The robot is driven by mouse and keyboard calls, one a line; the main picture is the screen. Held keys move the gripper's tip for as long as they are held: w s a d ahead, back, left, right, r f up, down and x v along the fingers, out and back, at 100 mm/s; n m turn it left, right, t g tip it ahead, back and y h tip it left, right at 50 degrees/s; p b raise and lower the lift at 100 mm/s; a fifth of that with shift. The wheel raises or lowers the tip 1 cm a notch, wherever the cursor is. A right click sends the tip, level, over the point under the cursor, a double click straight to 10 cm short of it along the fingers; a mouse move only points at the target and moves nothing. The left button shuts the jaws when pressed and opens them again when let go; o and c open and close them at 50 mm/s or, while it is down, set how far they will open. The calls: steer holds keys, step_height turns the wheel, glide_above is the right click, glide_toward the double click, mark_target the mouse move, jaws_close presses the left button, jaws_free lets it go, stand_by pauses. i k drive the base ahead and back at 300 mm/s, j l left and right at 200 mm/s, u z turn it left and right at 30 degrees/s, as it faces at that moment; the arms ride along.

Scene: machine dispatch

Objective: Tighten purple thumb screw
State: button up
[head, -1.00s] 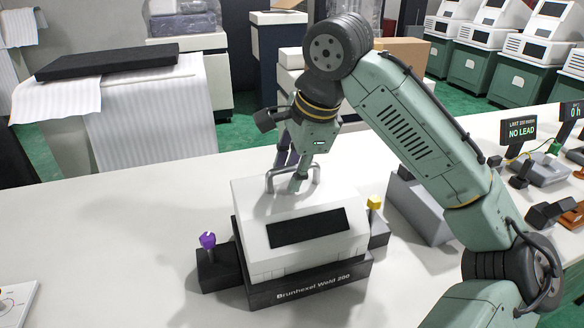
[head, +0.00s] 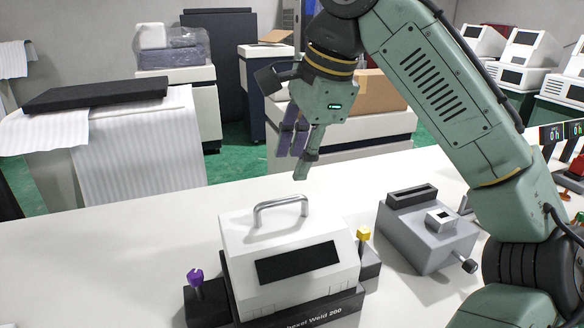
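The purple thumb screw (head: 196,279) stands upright on a black side block at the left of the white machine (head: 237,245), whose base label partly reads "Weld 200". A yellow thumb screw (head: 363,234) stands on the block at the machine's right. My gripper (head: 300,155) hangs above and behind the machine's metal handle (head: 281,208), apart from it, with its fingers pointing down. I see nothing held in it. The purple screw is well to the lower left of my gripper.
A grey device (head: 425,238) with a knob stands on the white table (head: 90,255) to the machine's right. The table left of the machine is clear. A paper-draped cabinet (head: 140,150) and a cardboard box (head: 375,92) are behind the table.

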mark_target(195, 277)
steer(key=k, duration=1)
